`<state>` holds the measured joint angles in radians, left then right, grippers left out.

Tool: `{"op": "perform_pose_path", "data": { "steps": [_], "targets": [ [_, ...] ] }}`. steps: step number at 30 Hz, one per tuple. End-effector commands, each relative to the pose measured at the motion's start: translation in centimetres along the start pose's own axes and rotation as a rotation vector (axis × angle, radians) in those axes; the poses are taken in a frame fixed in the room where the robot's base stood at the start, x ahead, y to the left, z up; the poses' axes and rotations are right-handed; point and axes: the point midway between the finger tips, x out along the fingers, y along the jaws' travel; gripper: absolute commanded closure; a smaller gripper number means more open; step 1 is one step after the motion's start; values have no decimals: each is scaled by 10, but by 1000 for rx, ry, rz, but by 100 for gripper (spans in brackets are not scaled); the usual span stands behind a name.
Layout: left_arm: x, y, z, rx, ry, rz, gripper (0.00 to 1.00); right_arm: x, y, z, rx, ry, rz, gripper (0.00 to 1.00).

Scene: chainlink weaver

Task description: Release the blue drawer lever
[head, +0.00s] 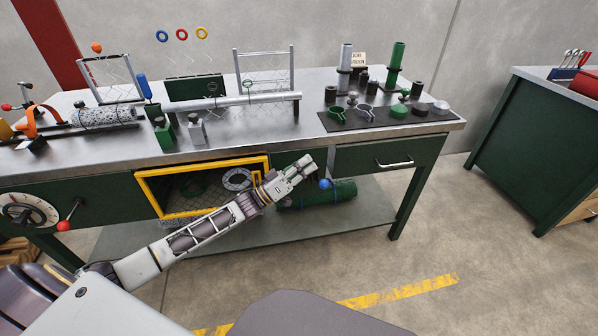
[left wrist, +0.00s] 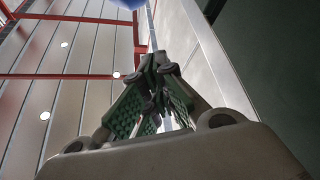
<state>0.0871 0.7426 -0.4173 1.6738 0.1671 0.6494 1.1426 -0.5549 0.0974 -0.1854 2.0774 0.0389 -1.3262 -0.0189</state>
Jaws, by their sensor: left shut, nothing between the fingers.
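The blue drawer lever shows as a round blue knob (head: 325,184) below the bench top, just left of the green drawer (head: 365,159). Its stem is mostly hidden behind my gripper. My left gripper (head: 309,160) is shut and empty, a little above and left of the knob. I cannot tell whether it touches the lever. In the left wrist view the shut green-padded fingers (left wrist: 155,95) point up, and part of the blue knob (left wrist: 127,3) shows at the top edge, past the fingertips. The right gripper is not in view.
A yellow-framed opening (head: 205,165) lies left of the gripper. A green roll (head: 342,192) rests on the lower shelf. The drawer has a metal handle (head: 394,163). A dark mat (head: 430,122) with several parts lies on the bench. The floor in front is clear.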

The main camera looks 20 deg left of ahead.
Motion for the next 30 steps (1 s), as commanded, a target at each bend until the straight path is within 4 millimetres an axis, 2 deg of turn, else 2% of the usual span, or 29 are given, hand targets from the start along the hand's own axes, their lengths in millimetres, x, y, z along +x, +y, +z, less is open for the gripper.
{"op": "perform_pose_path", "data": {
  "steps": [5, 16, 30],
  "targets": [
    [14, 0, 0, 1, 0, 1, 100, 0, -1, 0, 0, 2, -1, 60],
    [1, 0, 33, 0, -1, 0, 100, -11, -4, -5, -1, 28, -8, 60],
    [0, 0, 38, 0, -1, 0, 100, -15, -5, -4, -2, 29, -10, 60]
  ]
}}
